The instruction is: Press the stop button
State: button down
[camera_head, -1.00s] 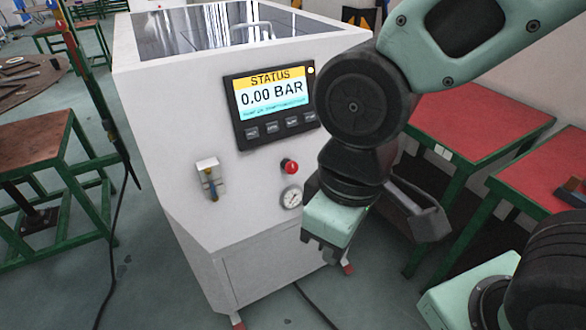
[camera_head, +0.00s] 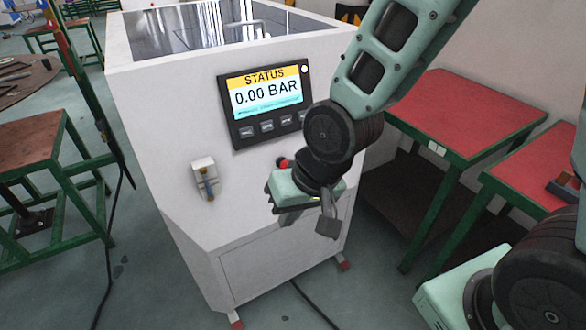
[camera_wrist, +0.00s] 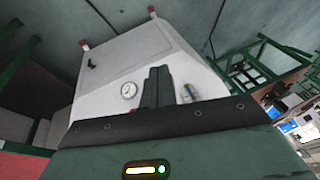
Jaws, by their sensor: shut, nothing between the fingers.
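The white generator cabinet (camera_head: 175,110) stands in the middle of the head view. A red round button (camera_head: 283,162) on its front shows only in part, at the left edge of my wrist. A dark panel (camera_head: 227,105) above it has a screen reading 0.00 BAR and a row of small keys with labels too small to read; the right end of the row is partly covered by my arm. My gripper (camera_head: 286,220) is shut and empty, in front of the cabinet, below the red button. It also shows in the wrist view (camera_wrist: 158,72), pointing at the cabinet front.
A small lever valve (camera_head: 205,180) sits on the front, left of the button. Red-topped tables (camera_head: 470,105) stand on the right, and a brown table (camera_head: 30,140) on the left.

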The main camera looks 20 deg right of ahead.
jog(key=w+d+f+m+t, duration=0.4)
jog(key=w+d+m, duration=0.2)
jog(key=w+m, duration=0.1)
jog(key=w+d+f+m+t+h+p, duration=0.1)
jog(key=w+d+f+m+t, duration=0.3)
jog(key=m, duration=0.6)
jog(key=w+d, duration=0.2)
jog(key=w, duration=0.1)
jog(key=shift+w+d+f, duration=0.15)
jog(key=shift+w+d, duration=0.05)
jog(key=b, duration=0.4)
send_near(284, 164)
jog(key=w+f, duration=0.4)
jog(key=f, duration=0.1)
jog(key=shift+w+f, duration=0.25)
jog(key=shift+f, duration=0.1)
